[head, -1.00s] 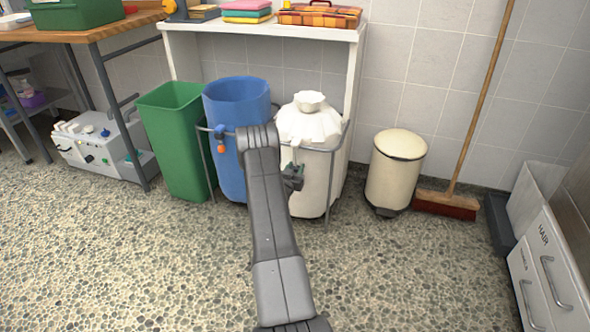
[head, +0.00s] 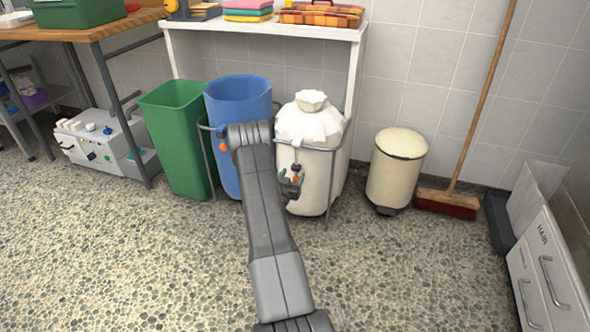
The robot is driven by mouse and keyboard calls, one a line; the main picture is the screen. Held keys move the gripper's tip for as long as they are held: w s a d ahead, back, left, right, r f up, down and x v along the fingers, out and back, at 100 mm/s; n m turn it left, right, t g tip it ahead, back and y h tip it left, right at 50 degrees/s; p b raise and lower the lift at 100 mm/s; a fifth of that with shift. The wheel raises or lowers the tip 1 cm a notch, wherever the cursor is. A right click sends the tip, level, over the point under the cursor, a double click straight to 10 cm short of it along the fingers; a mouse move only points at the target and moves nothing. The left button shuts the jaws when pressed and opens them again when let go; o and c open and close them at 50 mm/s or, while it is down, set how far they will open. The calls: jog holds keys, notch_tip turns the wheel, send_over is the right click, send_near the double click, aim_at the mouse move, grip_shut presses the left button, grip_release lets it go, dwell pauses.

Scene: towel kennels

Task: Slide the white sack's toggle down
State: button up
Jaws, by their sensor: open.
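The white sack (head: 312,128), gathered shut at the top, hangs in a metal frame in front of the shelf unit. Its toggle (head: 296,168) shows as a small dark piece on the front of the sack, with an orange piece just below it. My gripper (head: 291,179) is open in front of the sack at about the toggle's height, with its fingers close around or in front of the orange piece. I cannot tell whether they touch it. The gripper partly hides the lower end of the toggle.
An open blue sack (head: 240,95) and a green bin (head: 178,140) stand left of the white sack. A cream pedal bin (head: 396,170) and a broom (head: 447,205) stand to the right. The floor (head: 400,270) in front is clear.

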aim_at(295, 171)
jog(key=p+v, duration=0.2)
jog(key=v, duration=0.6)
jog(key=shift+s, duration=0.3)
jog(key=shift+w, duration=0.1)
jog(key=b+x, duration=0.4)
jog(key=x, duration=0.9)
jog(key=shift+w, duration=0.35)
jog(key=shift+s, duration=0.15)
jog(key=p+v, duration=0.4)
jog(key=v, duration=0.9)
jog(key=b+x, duration=0.4)
jog(key=x, duration=0.8)
jog(key=shift+w+d+f, duration=0.15)
jog(key=shift+w, duration=0.1)
jog(key=r+p, duration=0.2)
jog(key=r, duration=0.1)
jog(key=r+p, duration=0.6)
jog(key=shift+w+r, duration=0.35)
jog(key=shift+r, duration=0.05)
jog(key=p+v, duration=0.1)
jog(key=v, duration=1.1)
jog(key=shift+s+f+p, duration=0.2)
jog(key=shift+s+p, duration=0.15)
jog(key=shift+p, duration=0.05)
